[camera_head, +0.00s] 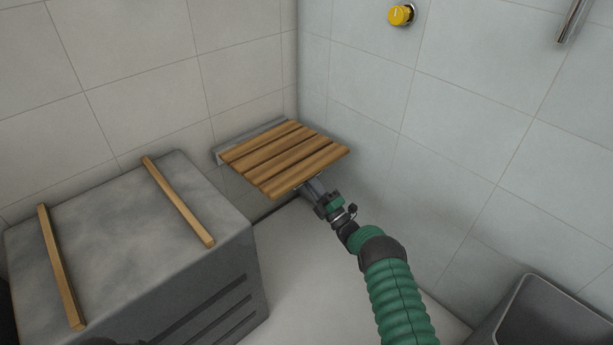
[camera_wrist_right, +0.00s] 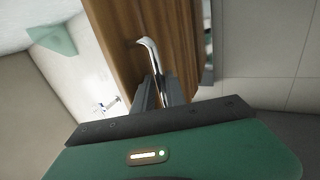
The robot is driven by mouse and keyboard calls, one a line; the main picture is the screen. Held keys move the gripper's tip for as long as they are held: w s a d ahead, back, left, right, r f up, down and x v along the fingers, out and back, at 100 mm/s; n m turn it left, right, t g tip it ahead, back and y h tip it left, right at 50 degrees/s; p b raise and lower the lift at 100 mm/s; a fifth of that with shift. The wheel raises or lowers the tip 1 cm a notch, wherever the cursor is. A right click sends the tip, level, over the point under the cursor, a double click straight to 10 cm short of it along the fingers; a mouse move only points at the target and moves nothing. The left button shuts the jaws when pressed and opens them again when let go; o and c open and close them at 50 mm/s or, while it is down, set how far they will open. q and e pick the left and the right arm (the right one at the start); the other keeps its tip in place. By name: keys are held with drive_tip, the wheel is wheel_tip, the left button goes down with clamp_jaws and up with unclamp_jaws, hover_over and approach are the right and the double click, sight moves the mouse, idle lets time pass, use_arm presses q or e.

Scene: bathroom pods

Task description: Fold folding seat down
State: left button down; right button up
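The folding seat (camera_head: 285,160) is a panel of brown wooden slats on a grey wall mount in the corner. It lies out from the wall, roughly level. My right gripper (camera_head: 314,187) is at the seat's front right edge, its fingertips partly hidden under the slats. In the right wrist view the wooden slats (camera_wrist_right: 187,30) are close ahead, with a curved metal bar (camera_wrist_right: 150,50) at the fingers of my right gripper (camera_wrist_right: 161,90). The fingers are close together around the bar's lower end; I cannot tell whether they grip it. My left gripper is not in view.
A grey box-like unit (camera_head: 110,220) with two wooden bars stands left of the seat. A yellow knob (camera_head: 401,15) and a metal rail (camera_head: 573,20) are on the right wall. A dark grey bin-like container (camera_head: 550,315) is at lower right. The floor (camera_head: 310,275) below the seat looks clear.

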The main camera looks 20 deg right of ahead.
drive_tip(key=shift+r, duration=0.1)
drive_tip(key=shift+s+d+p, duration=0.1)
drive_tip(key=shift+s+p, duration=0.2)
drive_tip(key=shift+p, duration=0.05)
drive_tip(key=p+v, duration=0.6)
drive_tip(key=v, duration=1)
drive_tip(key=shift+f, duration=0.3)
drive_tip(key=shift+s, duration=0.2)
